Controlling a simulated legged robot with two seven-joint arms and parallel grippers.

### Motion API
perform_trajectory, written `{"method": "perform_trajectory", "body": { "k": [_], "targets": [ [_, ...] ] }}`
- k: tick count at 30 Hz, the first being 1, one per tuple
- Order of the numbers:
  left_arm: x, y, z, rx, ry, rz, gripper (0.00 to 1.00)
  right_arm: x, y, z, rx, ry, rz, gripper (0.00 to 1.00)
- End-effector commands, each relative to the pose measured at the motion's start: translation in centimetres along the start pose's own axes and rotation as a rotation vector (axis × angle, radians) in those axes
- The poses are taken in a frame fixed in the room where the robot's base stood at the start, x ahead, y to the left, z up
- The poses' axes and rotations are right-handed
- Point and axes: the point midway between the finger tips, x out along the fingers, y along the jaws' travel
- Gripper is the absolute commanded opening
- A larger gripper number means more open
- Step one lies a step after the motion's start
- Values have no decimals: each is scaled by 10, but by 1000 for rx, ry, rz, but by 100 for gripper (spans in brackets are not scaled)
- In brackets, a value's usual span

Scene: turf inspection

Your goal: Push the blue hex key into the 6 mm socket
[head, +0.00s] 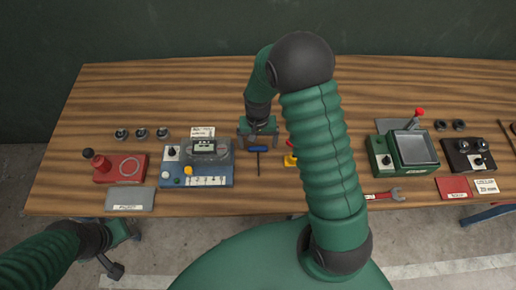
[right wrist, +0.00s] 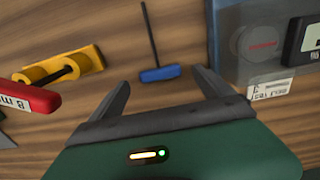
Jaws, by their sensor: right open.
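The blue hex key (head: 258,149) lies on the wooden bench, its dark shaft pointing toward the front edge. It also shows in the right wrist view (right wrist: 162,74). My right gripper (head: 258,146) is open, with its fingers spread to either side of the blue handle; the right wrist view shows the fingers (right wrist: 160,85) apart and empty. A yellow piece (right wrist: 75,64) with a dark rod lies nearby, beside a red piece (right wrist: 35,98) with a partly legible label. I cannot make out a 6 mm socket. My left gripper (head: 114,266) hangs low, off the bench front.
A blue instrument box (head: 198,180) stands left of the hex key, with a red box (head: 120,174) farther left. A green machine (head: 404,150) and a red wrench (head: 384,194) are at right. My right arm hides the bench's middle right. Bare wood lies along the back.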

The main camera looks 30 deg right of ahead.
Motion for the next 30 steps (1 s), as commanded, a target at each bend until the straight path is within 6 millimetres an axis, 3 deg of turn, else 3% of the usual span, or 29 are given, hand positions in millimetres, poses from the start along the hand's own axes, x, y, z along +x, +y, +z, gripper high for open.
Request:
{"method": "perform_trajectory", "body": {
  "k": [5, 12, 27, 30],
  "targets": [
    [-4, 0, -1, 0, 0, 0, 41, 26, 1, 3, 0, -3, -1, 91],
    [-4, 0, -1, 0, 0, 0, 41, 29, 1, 2, 0, -1, -2, 90],
    [-4, 0, -1, 0, 0, 0, 41, 28, 1, 2, 0, -1, -2, 24],
    [-4, 0, -1, 0, 0, 0, 41, 28, 1, 2, 0, 0, -2, 24]
  ]
}}
